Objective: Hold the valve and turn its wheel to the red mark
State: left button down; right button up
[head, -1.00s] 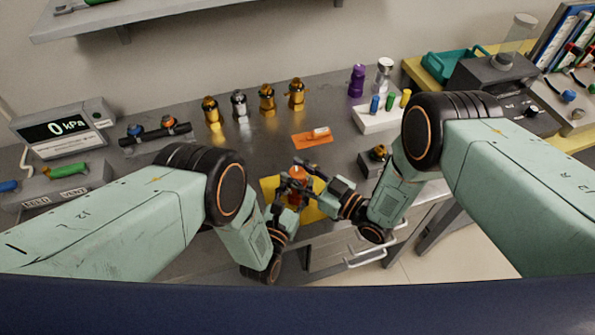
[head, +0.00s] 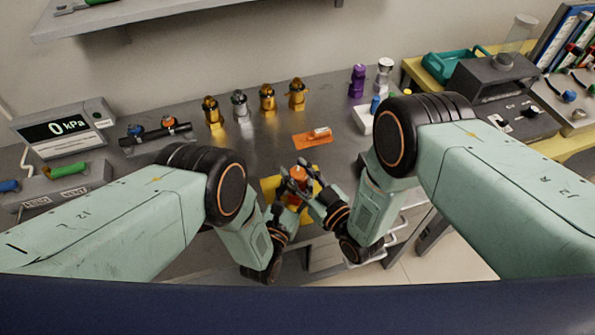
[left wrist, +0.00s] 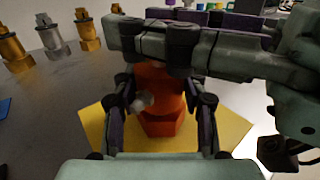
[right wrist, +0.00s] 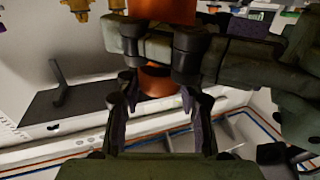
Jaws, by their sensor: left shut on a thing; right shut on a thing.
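The orange-red valve (head: 298,174) stands upright on a yellow mat (head: 270,188) near the table's front edge. In the left wrist view the valve body (left wrist: 158,92) has a hexagonal base and a small pale stub on its side. My left gripper (head: 286,196) is shut on the valve body from the front left. My right gripper (head: 306,172) is shut around the valve's top, its wheel, from the front right. I cannot make out the red mark.
Several gold and silver fittings (head: 268,98) stand at the back. An orange card (head: 312,138) lies behind the valve. A pressure display (head: 62,128) reading 0 kPa is at the left. A white block (head: 362,118) is partly hidden by my right arm.

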jog(key=o, duration=1.2)
jog(key=v, duration=1.2)
